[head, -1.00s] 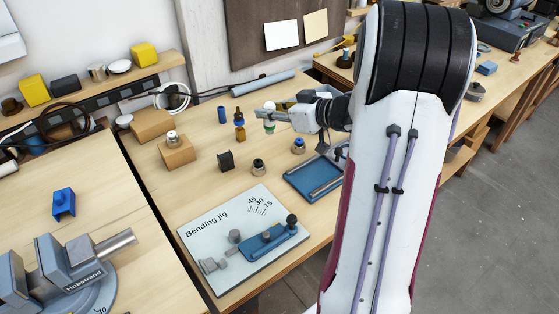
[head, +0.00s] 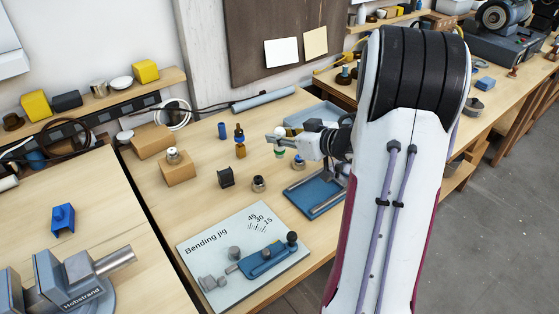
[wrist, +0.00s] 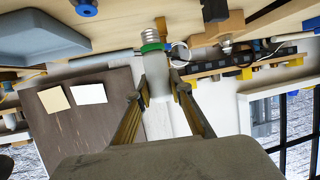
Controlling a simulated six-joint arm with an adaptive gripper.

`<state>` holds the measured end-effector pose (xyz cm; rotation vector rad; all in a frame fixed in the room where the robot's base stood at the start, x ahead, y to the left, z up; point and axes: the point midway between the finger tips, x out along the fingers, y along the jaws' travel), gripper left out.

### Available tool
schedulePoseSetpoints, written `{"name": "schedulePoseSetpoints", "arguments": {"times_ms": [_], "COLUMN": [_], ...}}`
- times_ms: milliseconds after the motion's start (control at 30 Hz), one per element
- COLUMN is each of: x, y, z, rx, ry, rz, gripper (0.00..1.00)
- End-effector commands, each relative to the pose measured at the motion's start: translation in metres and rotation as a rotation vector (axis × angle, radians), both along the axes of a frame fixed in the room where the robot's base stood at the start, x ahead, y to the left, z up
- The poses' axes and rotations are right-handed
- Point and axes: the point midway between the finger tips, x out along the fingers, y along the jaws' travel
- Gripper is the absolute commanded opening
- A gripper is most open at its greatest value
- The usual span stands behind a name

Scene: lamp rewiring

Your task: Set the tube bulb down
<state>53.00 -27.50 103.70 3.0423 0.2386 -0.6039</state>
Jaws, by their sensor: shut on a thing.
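My gripper (head: 276,139) is shut on the tube bulb (head: 279,151), above the wooden bench. The wrist view shows the tube bulb (wrist: 155,72) as a white tube with a green band and a metal screw base, between the two fingers of my gripper (wrist: 158,92). The base points away from the palm. In the head view only a short white and green part of the bulb shows beside the fingers. I cannot tell from these frames whether it touches anything below.
A small blue-topped fitting (head: 298,161) stands close right of the bulb. A brown dropper bottle (head: 240,146) and blue cylinder (head: 222,130) stand left. A blue tray (head: 305,205), black block (head: 226,177), metal fitting (head: 258,184) and bending jig (head: 215,255) lie nearer.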

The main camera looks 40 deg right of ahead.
Motion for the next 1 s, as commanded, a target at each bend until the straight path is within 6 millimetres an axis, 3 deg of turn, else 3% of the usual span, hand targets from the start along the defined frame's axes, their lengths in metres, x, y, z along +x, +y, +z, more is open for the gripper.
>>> {"name": "schedulePoseSetpoints", "arguments": {"times_ms": [300, 767, 1000], "x": [0.0, 0.0, 0.0], "y": [0.0, 0.0, 0.0], "z": [-0.035, -0.04, -0.055], "rx": [0.003, 0.001, 0.004], "ry": [0.001, 0.0, 0.003], "rz": [0.0, 0.001, -0.001], "gripper": [0.02, 0.02, 0.02]}}
